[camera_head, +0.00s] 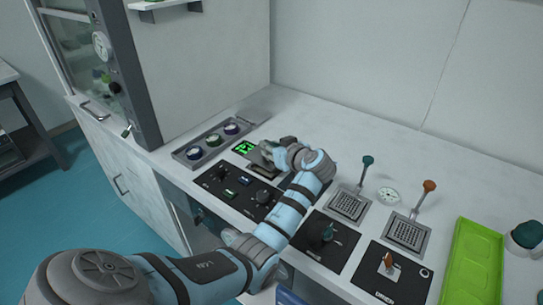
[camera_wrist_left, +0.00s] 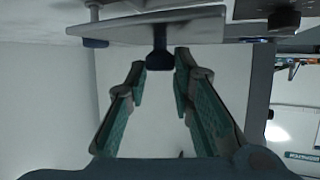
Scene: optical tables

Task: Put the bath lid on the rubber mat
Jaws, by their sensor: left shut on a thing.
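My left gripper (camera_head: 268,153) is at the back of the bench, just right of a lit green display (camera_head: 243,147). In the left wrist view its two green-padded fingers (camera_wrist_left: 160,68) close around a dark knob (camera_wrist_left: 160,56) under a flat grey plate, the bath lid (camera_wrist_left: 135,30). In the head view the gripper hides most of the lid, and I cannot tell whether the lid touches what is beneath it. I cannot pick out the rubber mat with certainty. My right gripper is not in view.
A tray with several round jars (camera_head: 213,141) stands left of the display. A black control panel (camera_head: 238,190) lies in front. Two perforated plates with upright levers (camera_head: 350,204) and a green tray (camera_head: 472,262) are to the right. My left arm crosses the bench front.

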